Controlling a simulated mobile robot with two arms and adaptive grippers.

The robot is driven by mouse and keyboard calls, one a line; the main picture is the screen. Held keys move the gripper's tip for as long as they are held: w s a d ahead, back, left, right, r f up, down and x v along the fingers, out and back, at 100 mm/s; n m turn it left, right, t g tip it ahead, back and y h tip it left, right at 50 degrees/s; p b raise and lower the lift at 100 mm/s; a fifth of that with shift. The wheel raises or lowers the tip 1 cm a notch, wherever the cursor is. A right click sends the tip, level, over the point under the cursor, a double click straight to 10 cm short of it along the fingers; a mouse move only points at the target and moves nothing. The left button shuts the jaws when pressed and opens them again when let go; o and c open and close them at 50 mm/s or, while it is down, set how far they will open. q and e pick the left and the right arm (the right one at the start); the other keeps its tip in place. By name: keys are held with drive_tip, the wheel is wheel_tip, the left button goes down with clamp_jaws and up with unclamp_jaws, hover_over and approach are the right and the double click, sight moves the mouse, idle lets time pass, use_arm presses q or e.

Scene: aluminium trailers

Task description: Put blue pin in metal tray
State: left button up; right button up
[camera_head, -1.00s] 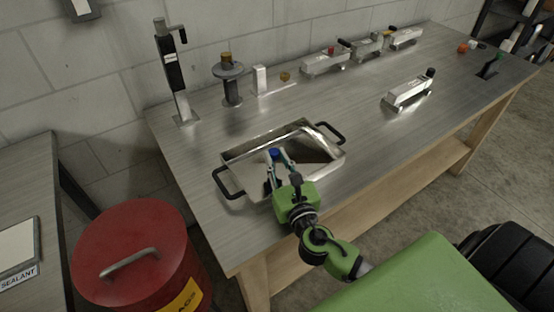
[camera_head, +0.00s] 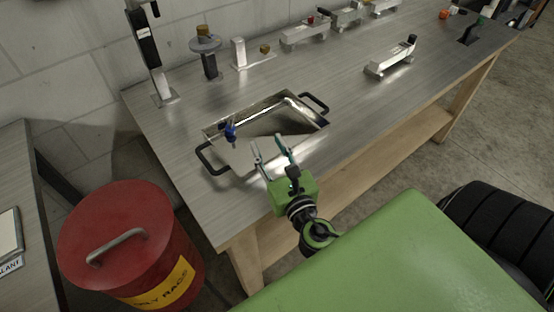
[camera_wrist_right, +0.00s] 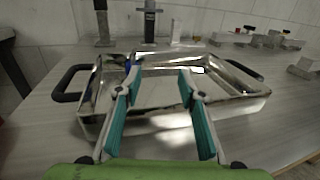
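The metal tray (camera_head: 262,108) sits on the workbench with a black handle at each end. The blue pin (camera_head: 230,132) is at the tray's left end, its blue head up and a thin shank below. In the right wrist view the blue pin (camera_wrist_right: 128,66) shows small at the tray's far left, partly behind a finger. My right gripper (camera_head: 268,146) is open and empty at the tray's near side, apart from the pin. In the right wrist view its teal-padded fingers (camera_wrist_right: 162,82) stand wide apart before the metal tray (camera_wrist_right: 243,104). My left gripper is not in view.
A black clamp post (camera_head: 150,55) and a round-flanged stand (camera_head: 208,58) stand behind the tray. A metal trailer part (camera_head: 390,58) lies to the right, with several more along the back. A red bin (camera_head: 130,240) stands left of the bench.

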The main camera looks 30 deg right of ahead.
drive_tip(key=s, duration=0.2)
drive_tip(key=s+a+b, duration=0.1)
drive_tip(key=s, duration=0.1)
drive_tip(key=shift+s+f, duration=0.1)
drive_tip(key=shift+s, duration=1)
